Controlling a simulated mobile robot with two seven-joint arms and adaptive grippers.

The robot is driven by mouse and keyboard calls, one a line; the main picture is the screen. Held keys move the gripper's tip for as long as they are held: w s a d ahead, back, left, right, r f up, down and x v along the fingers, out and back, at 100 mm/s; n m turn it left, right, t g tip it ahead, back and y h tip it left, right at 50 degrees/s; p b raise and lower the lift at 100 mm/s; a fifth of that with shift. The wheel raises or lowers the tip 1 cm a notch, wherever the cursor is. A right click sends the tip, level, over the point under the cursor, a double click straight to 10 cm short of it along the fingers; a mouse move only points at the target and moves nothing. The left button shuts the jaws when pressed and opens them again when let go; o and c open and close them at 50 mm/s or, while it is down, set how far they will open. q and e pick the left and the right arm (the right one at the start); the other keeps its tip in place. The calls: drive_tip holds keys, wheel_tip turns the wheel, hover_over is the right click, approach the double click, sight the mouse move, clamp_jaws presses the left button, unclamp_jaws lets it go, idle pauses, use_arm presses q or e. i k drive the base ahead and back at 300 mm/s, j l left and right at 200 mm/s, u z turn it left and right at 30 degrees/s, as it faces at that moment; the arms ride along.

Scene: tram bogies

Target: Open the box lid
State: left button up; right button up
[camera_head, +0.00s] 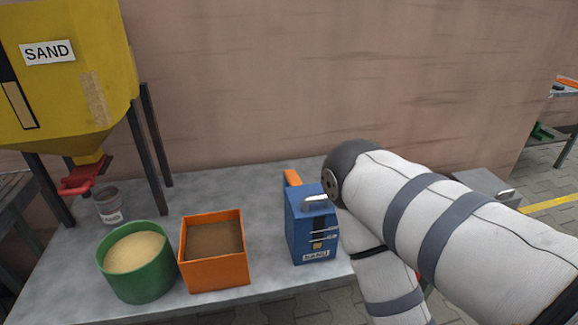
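A blue box (302,236) with a SAND label stands on the grey table, right of the middle. A metal handle (318,202) sits on its top, and a small latch-like fitting shows on its front. The top looks closed, though my arm is close to its right side. My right arm comes in from the right, bends beside the box and runs down out of the picture. My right gripper is not visible. My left arm and gripper are out of view.
An orange bin (214,272) and a green tub (142,285) of sand stand left of the box. An orange part (292,177) shows behind the box. The table (225,188) is clear toward the wall.

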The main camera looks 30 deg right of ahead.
sight(306, 201)
drive_tip(key=l+z, duration=0.1)
drive_tip(key=z, duration=0.85)
drive_tip(key=k+l, duration=0.05)
